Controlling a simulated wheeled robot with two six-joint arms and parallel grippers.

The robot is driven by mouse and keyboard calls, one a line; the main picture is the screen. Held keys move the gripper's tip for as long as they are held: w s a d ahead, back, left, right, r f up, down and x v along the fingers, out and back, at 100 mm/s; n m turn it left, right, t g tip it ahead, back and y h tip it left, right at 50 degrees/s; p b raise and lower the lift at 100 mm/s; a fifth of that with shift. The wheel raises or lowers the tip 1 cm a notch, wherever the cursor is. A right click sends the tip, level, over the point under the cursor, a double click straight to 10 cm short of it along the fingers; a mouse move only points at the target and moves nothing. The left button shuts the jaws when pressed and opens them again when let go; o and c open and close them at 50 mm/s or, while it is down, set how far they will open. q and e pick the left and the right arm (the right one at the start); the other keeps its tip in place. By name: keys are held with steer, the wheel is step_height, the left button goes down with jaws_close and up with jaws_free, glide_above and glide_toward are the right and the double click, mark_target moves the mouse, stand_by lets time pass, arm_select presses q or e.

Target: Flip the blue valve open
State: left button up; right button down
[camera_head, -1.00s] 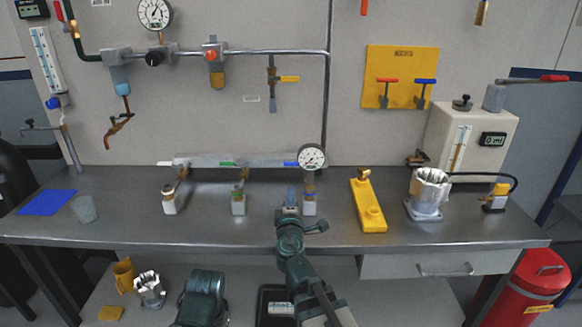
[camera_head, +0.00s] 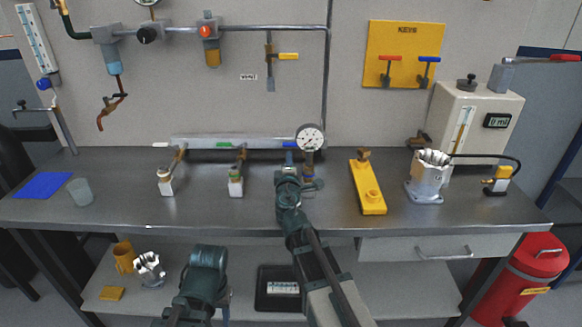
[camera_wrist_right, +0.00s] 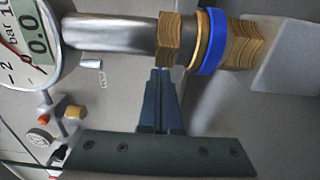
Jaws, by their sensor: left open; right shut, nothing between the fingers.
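The blue valve is in the right-hand branch of the rail, under a round gauge. Its blue lever (camera_head: 288,145) lies along the rail, left of the branch.
The gauge (camera_head: 310,137) stands close above the right gripper. White-lever (camera_head: 166,181) and green-lever (camera_head: 236,180) valve branches stand to the left. A yellow fixture (camera_head: 367,188) and a metal housing (camera_head: 427,178) are to the right. The bench front (camera_head: 130,212) is clear.

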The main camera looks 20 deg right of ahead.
mark_target(290, 146)
steer(key=x, duration=0.4)
steer(key=shift+w+d, duration=0.1)
steer(key=shift+w, duration=0.3)
